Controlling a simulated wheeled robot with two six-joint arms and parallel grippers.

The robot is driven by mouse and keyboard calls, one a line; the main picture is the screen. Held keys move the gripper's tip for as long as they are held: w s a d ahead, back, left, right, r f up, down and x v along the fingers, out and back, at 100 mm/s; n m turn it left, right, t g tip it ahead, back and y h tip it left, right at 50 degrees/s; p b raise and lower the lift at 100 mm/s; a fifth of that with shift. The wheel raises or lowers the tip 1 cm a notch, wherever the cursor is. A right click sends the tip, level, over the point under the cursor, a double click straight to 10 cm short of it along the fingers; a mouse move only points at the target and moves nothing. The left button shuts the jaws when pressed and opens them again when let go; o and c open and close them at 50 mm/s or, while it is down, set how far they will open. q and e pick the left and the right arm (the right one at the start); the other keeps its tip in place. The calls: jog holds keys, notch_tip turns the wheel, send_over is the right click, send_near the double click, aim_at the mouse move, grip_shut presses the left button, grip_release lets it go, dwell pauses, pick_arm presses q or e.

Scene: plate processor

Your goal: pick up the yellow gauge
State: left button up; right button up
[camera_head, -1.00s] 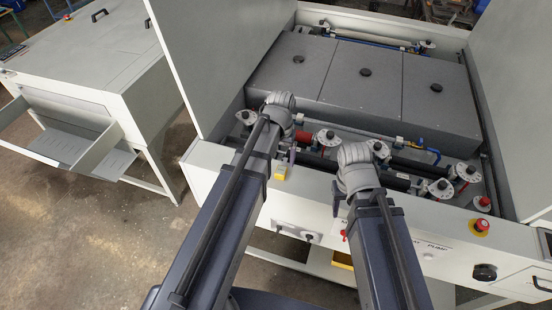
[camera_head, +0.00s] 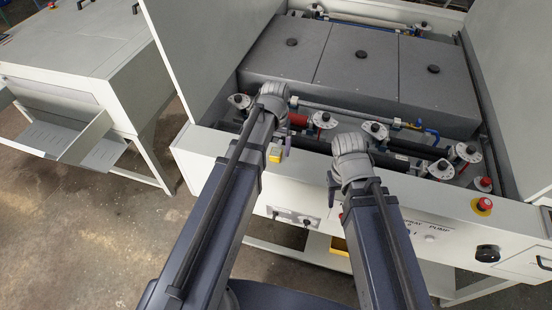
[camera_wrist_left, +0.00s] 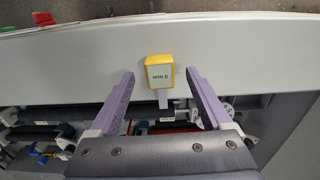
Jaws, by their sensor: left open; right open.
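The yellow gauge (camera_head: 275,155) is a small yellow box with a white labelled face, at the white front rim of the machine. In the left wrist view the gauge (camera_wrist_left: 159,72) is near the picture's middle, with a pale stem below it. My left gripper (camera_wrist_left: 159,82) is open, one purple finger on each side of the gauge with gaps between; contact is not visible. In the head view my left gripper (camera_head: 286,142) is mostly hidden behind its wrist. My right gripper (camera_head: 331,194) is open in front of the machine, mostly hidden by its wrist.
Round valves (camera_head: 375,131) and pipes fill the open bay behind the rim. A red emergency button (camera_head: 484,204) is on the right of the front panel. Raised white side panels (camera_head: 195,55) flank the bay. A separate white cabinet (camera_head: 85,60) stands at the left.

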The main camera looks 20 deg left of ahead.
aim_at(276, 155)
pick_arm(q)
notch_tip(276, 155, down, 3)
jog(key=shift+r+b, duration=0.1)
jog(key=shift+b, duration=0.75)
jog(key=shift+r, duration=0.1)
pick_arm(e)
notch_tip(276, 155, down, 3)
jog(key=shift+r, duration=0.2)
pick_arm(q)
jog(key=shift+c, duration=0.4)
grip_shut()
